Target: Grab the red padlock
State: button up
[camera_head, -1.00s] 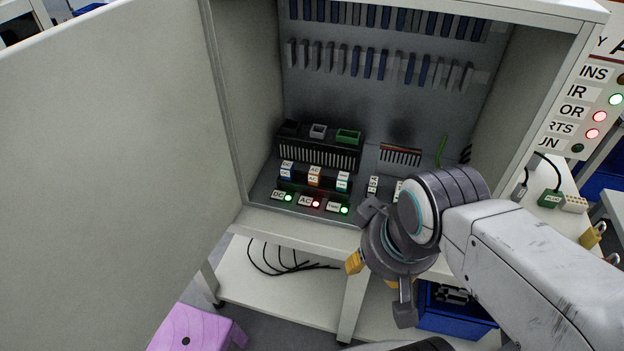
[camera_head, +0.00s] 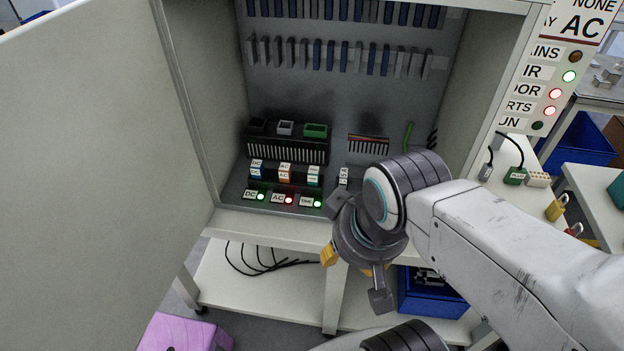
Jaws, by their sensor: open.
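The red padlock (camera_head: 574,230) is at the right, on the white side table. Only a small part of it shows, above my arm's upper edge, which hides what is below. A yellow padlock (camera_head: 556,209) stands just to its left and behind it. My gripper (camera_head: 350,266) is in the lower middle, pointing downward in front of the cabinet. It is open, and I see nothing held in it. It is well to the left of the red padlock and apart from it.
The open cabinet (camera_head: 262,228) holds connectors and lit labels, with its large door (camera_head: 85,180) at the left. A green plug (camera_head: 515,176) and a beige connector block (camera_head: 538,179) lie beside the padlocks. A blue bin (camera_head: 440,303) sits below; a pink stool (camera_head: 178,333) is lower left.

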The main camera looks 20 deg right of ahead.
aim_at(571, 231)
jog(key=k+l+z, duration=0.1)
jog(key=l+z, duration=0.7)
jog(key=l, duration=0.2)
jog(key=l+z, duration=0.4)
jog(key=l, duration=0.15)
jog(key=i+l+z, duration=0.1)
jog(key=l+z, duration=0.3)
jog(key=i+l+z, duration=0.15)
jog(key=l+z, duration=0.25)
jog(key=l, duration=0.15)
